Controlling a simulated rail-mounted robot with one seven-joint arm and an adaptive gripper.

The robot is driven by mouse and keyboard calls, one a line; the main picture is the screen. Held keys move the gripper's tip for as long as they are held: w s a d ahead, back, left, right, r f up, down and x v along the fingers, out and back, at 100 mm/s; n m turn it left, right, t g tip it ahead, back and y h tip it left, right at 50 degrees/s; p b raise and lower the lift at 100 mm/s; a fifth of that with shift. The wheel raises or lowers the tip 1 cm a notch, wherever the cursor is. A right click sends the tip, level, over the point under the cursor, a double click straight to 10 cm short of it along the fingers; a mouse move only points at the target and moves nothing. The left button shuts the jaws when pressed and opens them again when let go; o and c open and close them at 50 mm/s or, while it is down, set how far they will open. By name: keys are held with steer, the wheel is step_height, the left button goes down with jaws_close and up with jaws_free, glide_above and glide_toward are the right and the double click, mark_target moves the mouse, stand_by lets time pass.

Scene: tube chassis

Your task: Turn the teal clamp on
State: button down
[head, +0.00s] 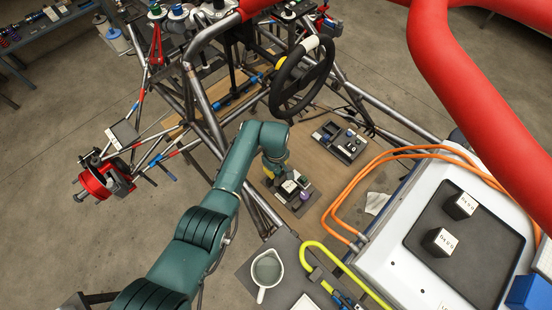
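My teal arm reaches from the bottom left into the tube chassis, and my gripper (281,180) is at its end. It is over a small dark panel (300,204) on the brown floor board. Whether its fingers are open or shut is too small and hidden to tell. A pale block, a purple knob (305,196) and a small green part (304,181) show on this panel, close to the gripper. I cannot tell for sure whether the green part is the teal clamp. Part of the panel is hidden behind the gripper.
A second dark panel (339,141) with switches lies to the right. The steering wheel (302,75) and grey chassis tubes surround the arm. Orange cables (388,156) lead to a white case (400,262). A measuring cup (267,270) stands on the grey surface in front.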

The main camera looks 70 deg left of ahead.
steer(key=n, duration=0.2)
steer(key=n+p, duration=0.1)
steer(key=n, duration=0.1)
steer(key=shift+s+d+f+n, duration=0.1)
steer(key=shift+s+d+n, duration=0.05)
steer(key=shift+n, duration=0.15)
steer(key=n+p, duration=0.1)
steer(key=n, duration=0.3)
steer(key=shift+n, duration=0.4)
steer(key=c, duration=0.8)
jaws_free()
steer(key=shift+o, duration=0.2)
steer(key=shift+r, duration=0.55)
step_height(320, 180, up, 11)
